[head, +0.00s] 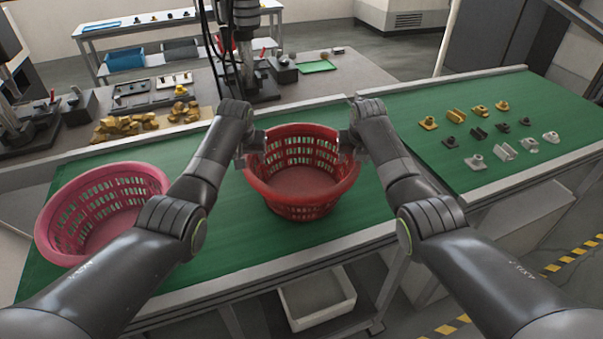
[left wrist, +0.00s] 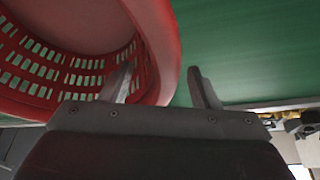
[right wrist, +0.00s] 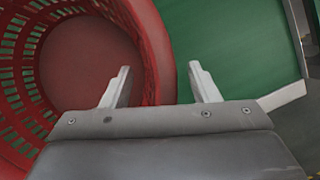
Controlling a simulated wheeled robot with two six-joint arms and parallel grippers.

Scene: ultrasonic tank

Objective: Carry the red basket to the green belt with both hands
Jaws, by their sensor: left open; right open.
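The red basket (head: 303,208) stands upright and empty on the green belt (head: 215,235), near its middle. My left gripper (head: 250,147) is open at the basket's left rim. In the left wrist view its fingers (left wrist: 160,72) lie either side of the red rim (left wrist: 163,45), one over the inside and one outside. My right gripper (head: 350,143) is open at the right rim. In the right wrist view its fingers (right wrist: 159,70) also straddle the rim (right wrist: 158,40). Whether any finger touches the wall is unclear.
A pink basket (head: 100,205) stands on the belt at the left, close to my left arm. Several small metal parts (head: 480,132) lie on the green surface at right. A grey bench (head: 345,75) with parts and tools is behind. A white bin (head: 318,300) sits below.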

